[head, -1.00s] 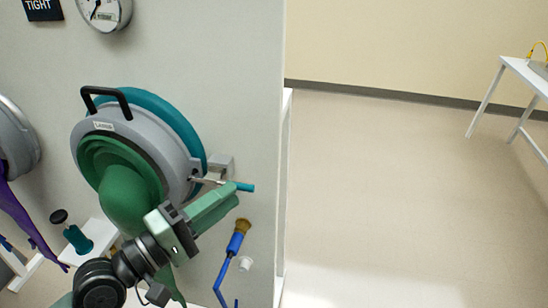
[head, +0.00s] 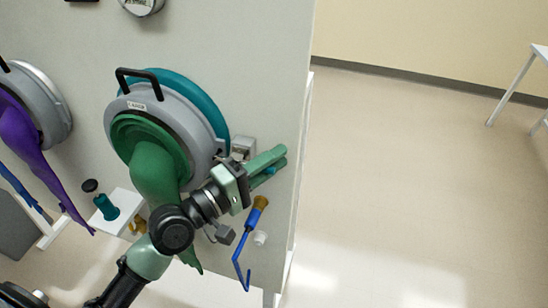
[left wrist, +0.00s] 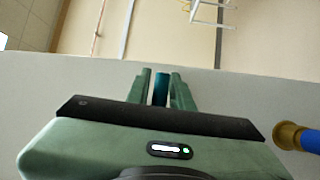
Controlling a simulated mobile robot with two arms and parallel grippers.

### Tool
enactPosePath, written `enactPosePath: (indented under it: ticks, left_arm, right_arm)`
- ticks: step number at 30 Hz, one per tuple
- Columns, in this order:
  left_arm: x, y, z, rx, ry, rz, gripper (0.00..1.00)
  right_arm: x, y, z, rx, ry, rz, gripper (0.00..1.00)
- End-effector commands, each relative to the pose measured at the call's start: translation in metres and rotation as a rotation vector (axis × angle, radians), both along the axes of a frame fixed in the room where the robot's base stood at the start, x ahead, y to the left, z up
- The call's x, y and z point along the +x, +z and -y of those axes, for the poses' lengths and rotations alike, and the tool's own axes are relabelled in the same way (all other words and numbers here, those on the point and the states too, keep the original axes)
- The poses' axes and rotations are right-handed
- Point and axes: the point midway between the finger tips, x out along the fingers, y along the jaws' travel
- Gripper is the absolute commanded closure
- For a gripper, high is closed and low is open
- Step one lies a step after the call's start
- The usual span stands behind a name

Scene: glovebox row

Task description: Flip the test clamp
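The test clamp sits at the right side of the round glove port, with a grey bracket (head: 243,147) on the panel and a teal handle (head: 268,171) pointing right. My left gripper (head: 272,163) reaches up from below and has its two green fingers around the handle. In the left wrist view the teal handle (left wrist: 161,88) stands between the fingertips (left wrist: 162,86), with narrow gaps visible on both sides, so the gripper looks open. Most of the handle and the clamp's joint are hidden behind the fingers in the head view. My right gripper is not in view.
The port's grey ring (head: 190,125) with black handle and green glove (head: 155,172) is left of the clamp. Open floor (head: 410,190) lies right.

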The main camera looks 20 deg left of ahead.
Motion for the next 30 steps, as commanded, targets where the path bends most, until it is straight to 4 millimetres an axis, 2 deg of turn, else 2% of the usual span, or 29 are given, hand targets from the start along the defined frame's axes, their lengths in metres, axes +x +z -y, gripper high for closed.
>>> enactPosePath:
  ticks: [1, 2, 3, 30]
  left_arm:
    - [-0.0001, 0.0, -0.0002, 0.0, 0.0, 0.0, 0.91]
    - [-0.0001, 0.0, -0.0002, 0.0, 0.0, 0.0, 1.0]
    - [-0.0002, -0.0001, -0.0003, 0.0, 0.0, 0.0, 1.0]
    - [-0.0003, -0.0012, -0.0004, 0.002, 0.0, -0.002, 1.0]
  right_arm:
    - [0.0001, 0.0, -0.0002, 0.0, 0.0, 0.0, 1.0]
    - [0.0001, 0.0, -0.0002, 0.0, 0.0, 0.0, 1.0]
    - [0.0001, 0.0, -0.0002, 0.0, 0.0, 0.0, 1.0]
    - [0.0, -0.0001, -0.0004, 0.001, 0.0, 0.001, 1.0]
